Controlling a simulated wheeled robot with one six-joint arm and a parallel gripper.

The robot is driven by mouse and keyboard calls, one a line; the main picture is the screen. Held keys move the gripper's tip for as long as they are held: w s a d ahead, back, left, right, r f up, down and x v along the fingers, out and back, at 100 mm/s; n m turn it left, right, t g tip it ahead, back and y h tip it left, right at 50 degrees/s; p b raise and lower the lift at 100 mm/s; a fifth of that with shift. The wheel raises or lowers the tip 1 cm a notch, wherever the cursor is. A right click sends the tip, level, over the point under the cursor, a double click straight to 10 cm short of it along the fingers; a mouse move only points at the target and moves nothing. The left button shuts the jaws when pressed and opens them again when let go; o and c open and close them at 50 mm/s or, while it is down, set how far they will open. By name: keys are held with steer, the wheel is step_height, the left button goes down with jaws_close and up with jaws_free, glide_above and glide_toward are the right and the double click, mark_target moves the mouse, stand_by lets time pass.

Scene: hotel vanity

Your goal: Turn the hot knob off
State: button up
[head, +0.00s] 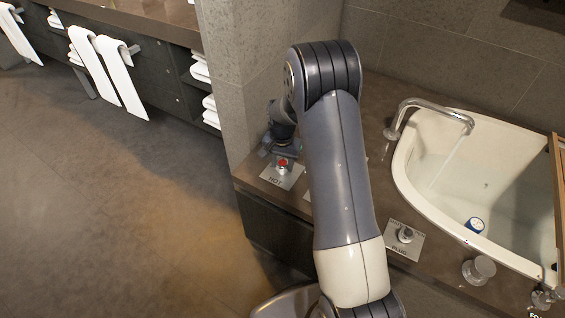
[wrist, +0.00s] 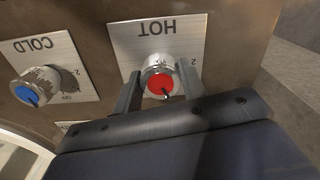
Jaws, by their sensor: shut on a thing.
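The hot knob is a metal knob with a red cap (wrist: 160,84) on a plate marked HOT (wrist: 125,38) in the wrist view, where the lettering appears upside down. The knob also shows in the head view (head: 283,164), on the counter left of my arm. My gripper (wrist: 160,92) has one finger on each side of the knob and is shut on it. A dark pointer mark sits on the red cap near the lower right. In the head view my gripper (head: 284,148) is at the knob, its fingers partly hidden. Water runs from the faucet (head: 432,112) into the basin.
The cold knob with a blue cap (wrist: 31,94) sits on its own plate left of the hot knob in the wrist view. A plug knob (head: 405,234) stands on the counter by the white basin (head: 408,190). A stone wall (head: 228,70) rises close behind my gripper. A blue-and-white object (head: 475,225) lies in the basin.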

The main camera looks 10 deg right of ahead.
mark_target(282, 163)
steer(key=shift+m, duration=2.2)
steer(key=o, duration=1)
step_height(282, 163, up, 11)
steer(key=shift+f+p, duration=0.1)
steer(key=shift+p, duration=0.65)
